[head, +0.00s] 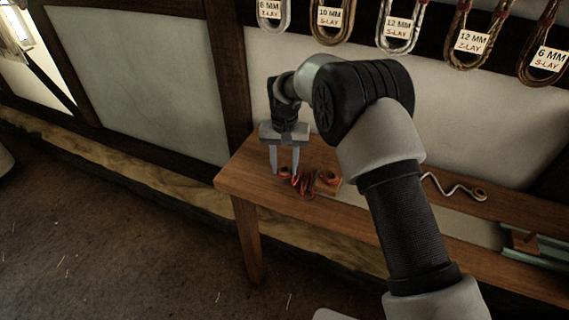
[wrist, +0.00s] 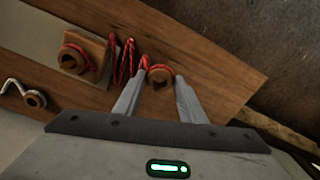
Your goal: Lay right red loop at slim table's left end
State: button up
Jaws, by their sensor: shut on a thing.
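The slim table (head: 240,178) runs along the wall, and its left end is bare wood. My gripper (head: 284,172) is over the table near that end, pointing down. In the wrist view its fingers (wrist: 160,85) stand on both sides of a round wooden piece with a red loop (wrist: 160,69) around it, and they are shut on it. Red cord (wrist: 125,62) runs in folds from this loop towards a wooden block (wrist: 97,50), where another red loop (wrist: 75,50) goes around a round wooden piece. Whether the held loop touches the tabletop is unclear.
A pale wavy piece with a round wooden end (head: 480,194) lies farther right on the table. A green-edged holder (head: 535,250) is at the far right. Labelled rope coils (head: 398,28) hang on the wall above. The tabletop left of my gripper is clear.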

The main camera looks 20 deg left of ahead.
jog(key=shift+f+b, duration=0.7)
jog(key=shift+f, duration=0.65)
jog(key=o, duration=0.9)
notch_tip(320, 180, up, 17)
jog(key=p, duration=0.1)
jog(key=shift+r+p, duration=0.2)
jog(key=shift+p, duration=0.15)
